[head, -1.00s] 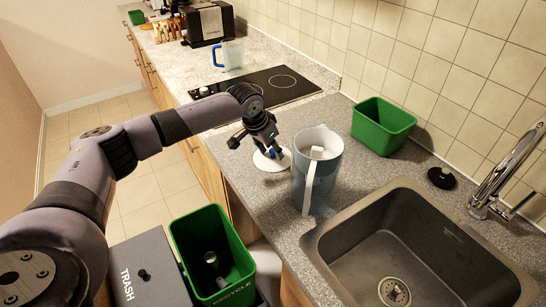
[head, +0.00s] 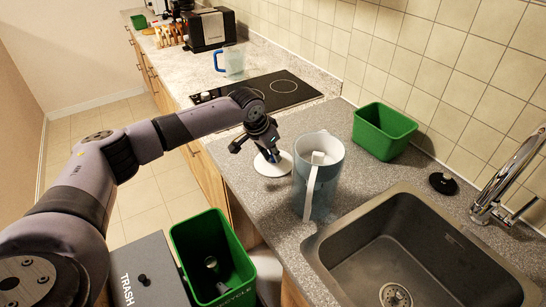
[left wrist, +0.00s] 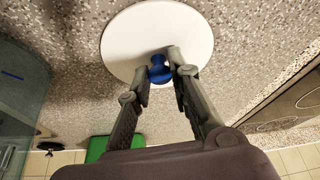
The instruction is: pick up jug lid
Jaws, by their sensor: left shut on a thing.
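The jug lid (head: 271,168) is a flat white disc with a blue knob, at the counter's front edge, left of the large jug. It also shows in the left wrist view (left wrist: 130,35), with its blue knob between my fingers. My left gripper (head: 272,157) comes down from above and is shut on the knob; its fingertips (left wrist: 160,68) flank the knob in the left wrist view. I cannot tell whether the disc still touches the counter. The large blue-grey jug (head: 326,185) with a white handle stands upright beside it, open at the top. My right gripper is not in view.
A green bin (head: 383,131) stands behind the jug. The sink (head: 420,255) is at the right, with a black stopper (head: 442,183) beyond it. A cooktop (head: 280,88) and another jug (head: 234,61) are further back. Green recycle (head: 190,240) and grey trash (head: 150,265) bins stand below.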

